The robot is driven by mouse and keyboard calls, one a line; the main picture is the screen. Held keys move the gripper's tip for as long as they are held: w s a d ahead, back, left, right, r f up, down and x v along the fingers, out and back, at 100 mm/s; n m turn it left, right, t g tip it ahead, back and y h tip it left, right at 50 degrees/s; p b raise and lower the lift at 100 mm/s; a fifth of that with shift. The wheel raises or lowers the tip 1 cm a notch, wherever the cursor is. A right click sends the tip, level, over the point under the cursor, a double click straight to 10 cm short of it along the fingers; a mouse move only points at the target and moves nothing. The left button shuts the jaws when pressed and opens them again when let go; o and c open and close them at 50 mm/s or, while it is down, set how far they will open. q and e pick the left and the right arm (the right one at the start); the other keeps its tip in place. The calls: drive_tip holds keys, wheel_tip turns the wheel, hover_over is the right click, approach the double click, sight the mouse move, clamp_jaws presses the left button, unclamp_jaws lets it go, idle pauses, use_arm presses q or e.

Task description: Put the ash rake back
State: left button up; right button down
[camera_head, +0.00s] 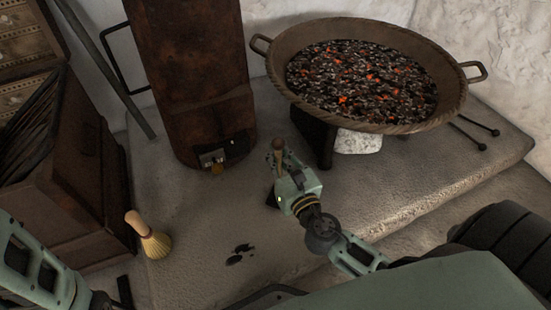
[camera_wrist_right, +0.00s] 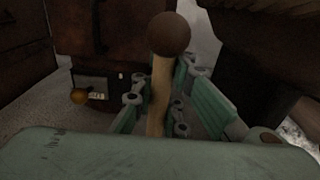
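My right gripper (camera_head: 277,160) is over the stone slab, in front of the rusty stove. It is shut on a pale wooden handle with a round brown knob at its top, apparently the ash rake (camera_head: 278,145). In the right wrist view the handle (camera_wrist_right: 160,95) stands nearly upright between the fingers. The rake's lower end is hidden, so I cannot tell whether it touches anything. My left arm comes in at the lower left; its gripper is not visible.
The stove (camera_head: 195,70) has a small fitting with a brass knob at its foot. A wide pan of glowing coals (camera_head: 455,100) stands right of my gripper. A hand brush (camera_head: 153,243) and dark smudges (camera_head: 240,254) are nearer. A dark wooden chest (camera_head: 60,170) stands left.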

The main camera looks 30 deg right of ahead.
idle(0.3)
drive_tip(key=shift+f, duration=0.2)
drive_tip(key=c, duration=1.7)
unclamp_jaws()
drive_tip(key=shift+c, duration=0.2)
drive_tip(key=shift+r, duration=0.2)
drive_tip(key=s, duration=1.2)
drive_tip(key=shift+a+p, duration=0.35)
drive_tip(key=shift+a, duration=0.05)
